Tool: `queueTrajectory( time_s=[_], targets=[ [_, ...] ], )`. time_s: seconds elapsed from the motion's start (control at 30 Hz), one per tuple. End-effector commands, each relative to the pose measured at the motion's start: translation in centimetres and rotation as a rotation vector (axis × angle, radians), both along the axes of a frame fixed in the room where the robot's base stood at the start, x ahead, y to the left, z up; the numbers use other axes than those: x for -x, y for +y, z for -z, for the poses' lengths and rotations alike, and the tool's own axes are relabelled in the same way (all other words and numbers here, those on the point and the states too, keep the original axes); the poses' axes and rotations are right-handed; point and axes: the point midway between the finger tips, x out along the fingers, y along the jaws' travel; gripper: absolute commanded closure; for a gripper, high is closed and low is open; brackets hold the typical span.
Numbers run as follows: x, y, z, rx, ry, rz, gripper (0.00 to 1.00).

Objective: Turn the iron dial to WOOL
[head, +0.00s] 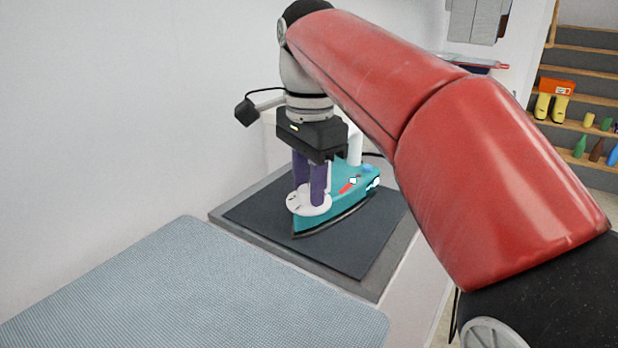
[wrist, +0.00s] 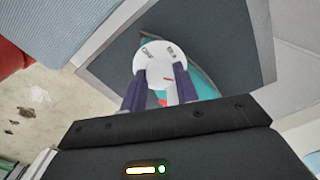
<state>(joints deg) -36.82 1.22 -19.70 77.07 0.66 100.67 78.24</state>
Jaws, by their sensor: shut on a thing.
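The teal iron (head: 350,200) sits on a dark mat (head: 255,215) on the grey stand. Its white round dial (head: 312,208) is on top near the front end, and it also shows in the wrist view (wrist: 158,57) with small dark labels and a red mark. The labels are too small to read. My gripper (head: 310,190) points down from above with its two purple fingers on either side of the dial's middle, shut on the dial's knob. The fingers hide most of the knob. In the wrist view my gripper (wrist: 158,90) has a finger at each side of the dial.
A blue-grey textured board (head: 190,290) lies in front and to the left. A white wall (head: 110,120) stands close at the left. Shelves (head: 580,100) with bottles and yellow boots (head: 550,107) stand at the far right. The mat is clear around the iron.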

Motion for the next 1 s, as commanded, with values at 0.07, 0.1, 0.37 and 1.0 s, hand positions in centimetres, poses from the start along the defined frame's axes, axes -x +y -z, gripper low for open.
queueTrajectory(
  time_s=[0.07,0.1,0.37,1.0],
  targets=[
    [0.0,0.0,0.0,0.000,0.000,0.002,0.93],
    [0.0,0.0,0.0,0.000,0.000,0.003,0.93],
    [0.0,0.0,0.0,0.000,0.000,0.002,0.69],
    [-0.1,-0.1,-2.5,0.000,-0.002,0.004,0.48]
  ],
)
